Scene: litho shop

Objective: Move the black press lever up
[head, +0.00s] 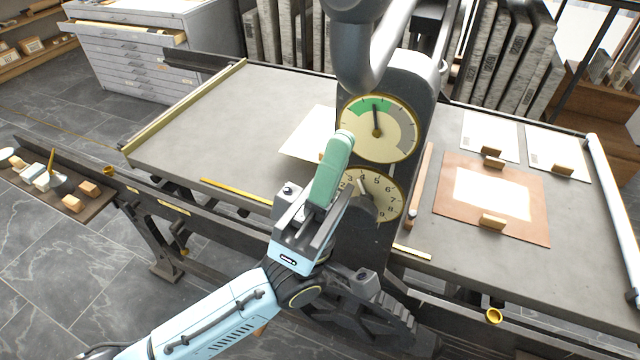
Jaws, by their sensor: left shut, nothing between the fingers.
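The press column (425,85) stands in the middle of the head view, with a round gauge (400,145) above a numbered dial (388,205). The gauge's black pointer stands nearly upright, by the green zone. A thick dark grey curved bar (372,75) hangs in front of the column's top; I cannot tell whether it is the press lever. No other clear black lever shows. My left gripper (342,142) is shut and empty, its green fingers pointing up in front of the gauge's lower left edge and partly covering the numbered dial. I cannot tell whether they touch anything. My right gripper is not in view.
The grey press bed (200,130) spreads to both sides of the column. On the right lie a brown sheet (453,195), white papers (488,135) and small wooden blocks (492,221). A side shelf (95,207) with small items stands at left. Drawers (130,50) stand behind.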

